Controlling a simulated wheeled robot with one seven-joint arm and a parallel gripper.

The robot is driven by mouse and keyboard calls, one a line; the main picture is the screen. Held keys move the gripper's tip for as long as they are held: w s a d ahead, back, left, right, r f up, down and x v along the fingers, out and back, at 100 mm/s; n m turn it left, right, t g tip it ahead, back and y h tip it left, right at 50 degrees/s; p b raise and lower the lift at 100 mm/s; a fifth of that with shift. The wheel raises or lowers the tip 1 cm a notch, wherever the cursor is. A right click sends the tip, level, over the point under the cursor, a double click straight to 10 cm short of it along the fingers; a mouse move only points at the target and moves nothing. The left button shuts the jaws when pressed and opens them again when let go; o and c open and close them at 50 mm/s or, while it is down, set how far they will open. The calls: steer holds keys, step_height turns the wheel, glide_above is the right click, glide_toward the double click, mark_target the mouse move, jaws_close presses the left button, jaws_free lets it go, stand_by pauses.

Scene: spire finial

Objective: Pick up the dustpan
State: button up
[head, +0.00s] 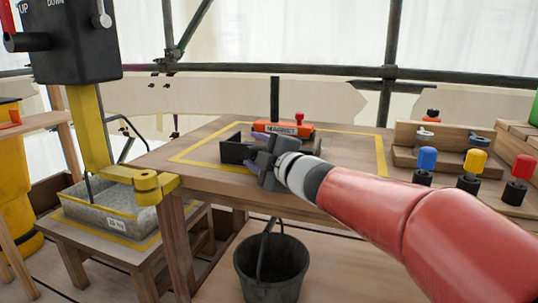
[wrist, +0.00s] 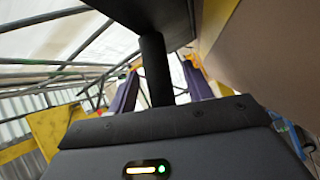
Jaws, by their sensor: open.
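The dustpan (head: 234,151) looks like a dark, low pan on the wooden table, inside the yellow outline and partly hidden by my gripper. My gripper (head: 249,143) is open right at it, with its purple fingers apart. In the wrist view, a dark round bar, likely the dustpan's handle (wrist: 154,70), stands between the two purple fingers of my gripper (wrist: 160,88). A gap shows on each side of the bar. A wide dark panel joins its top end. I cannot tell how deep the bar sits between the fingertips.
An orange magnet tool (head: 284,129) with a red knob lies just behind the dustpan. A wooden rack (head: 440,150) and blue, yellow and red knobs stand at the right. A black bucket (head: 271,268) is below the table. A grey tray (head: 110,212) sits on a lower stand at left.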

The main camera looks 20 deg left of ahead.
steer(key=c, duration=1)
jaws_close()
steer(key=shift+r, duration=0.1)
